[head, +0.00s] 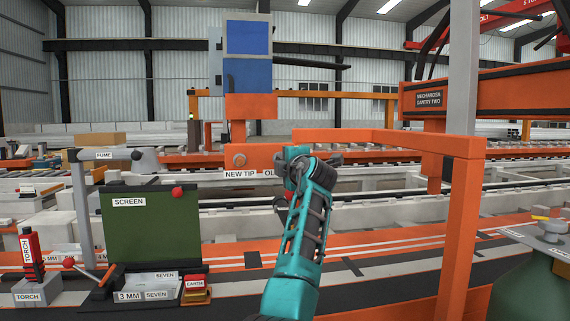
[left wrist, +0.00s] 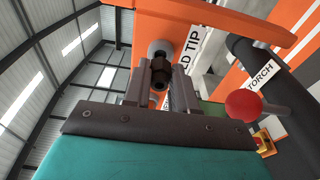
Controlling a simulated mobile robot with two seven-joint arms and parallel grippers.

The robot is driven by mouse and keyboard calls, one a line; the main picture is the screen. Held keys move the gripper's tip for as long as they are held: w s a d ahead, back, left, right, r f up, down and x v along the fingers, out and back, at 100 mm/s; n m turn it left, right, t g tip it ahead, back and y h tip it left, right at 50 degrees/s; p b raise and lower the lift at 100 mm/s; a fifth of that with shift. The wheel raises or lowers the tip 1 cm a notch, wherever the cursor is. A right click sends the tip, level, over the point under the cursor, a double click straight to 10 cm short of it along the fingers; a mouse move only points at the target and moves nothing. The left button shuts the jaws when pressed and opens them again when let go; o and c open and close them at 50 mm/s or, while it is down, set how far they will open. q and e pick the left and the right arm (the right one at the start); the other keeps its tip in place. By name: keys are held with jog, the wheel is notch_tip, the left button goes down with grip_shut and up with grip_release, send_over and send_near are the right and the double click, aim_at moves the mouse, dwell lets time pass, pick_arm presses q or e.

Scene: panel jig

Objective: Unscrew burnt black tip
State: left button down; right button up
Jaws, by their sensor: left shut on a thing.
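The burnt black tip (left wrist: 159,73) is a small dark, stepped cylinder in the left wrist view. It sits at the end of a pale grey round holder (left wrist: 160,47) beneath an orange beam. My left gripper (left wrist: 160,86) has a finger on each side of the tip and is shut on it. In the head view my teal left arm (head: 302,222) reaches up to the orange frame, and its wrist hides the tip and fingers. A partly covered label (left wrist: 187,49), reading "LD TIP", is beside the holder. My right gripper is in neither view.
A "NEW TIP" label (head: 240,174) is on the orange frame left of my wrist. A green screen (head: 150,232) stands at left, with a red torch (head: 31,252) in a grey block. An orange post (head: 460,240) stands right of my arm.

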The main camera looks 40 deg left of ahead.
pick_arm(q)
jog(key=shift+x, duration=0.95)
jog(key=c, duration=0.8)
grip_release()
jog(key=shift+w, duration=0.1)
jog(key=shift+d, duration=0.25)
jog(key=b+v, duration=0.1)
jog(key=v, duration=1.1)
jog(key=shift+s+d, duration=0.15)
jog(key=shift+s, duration=0.15)
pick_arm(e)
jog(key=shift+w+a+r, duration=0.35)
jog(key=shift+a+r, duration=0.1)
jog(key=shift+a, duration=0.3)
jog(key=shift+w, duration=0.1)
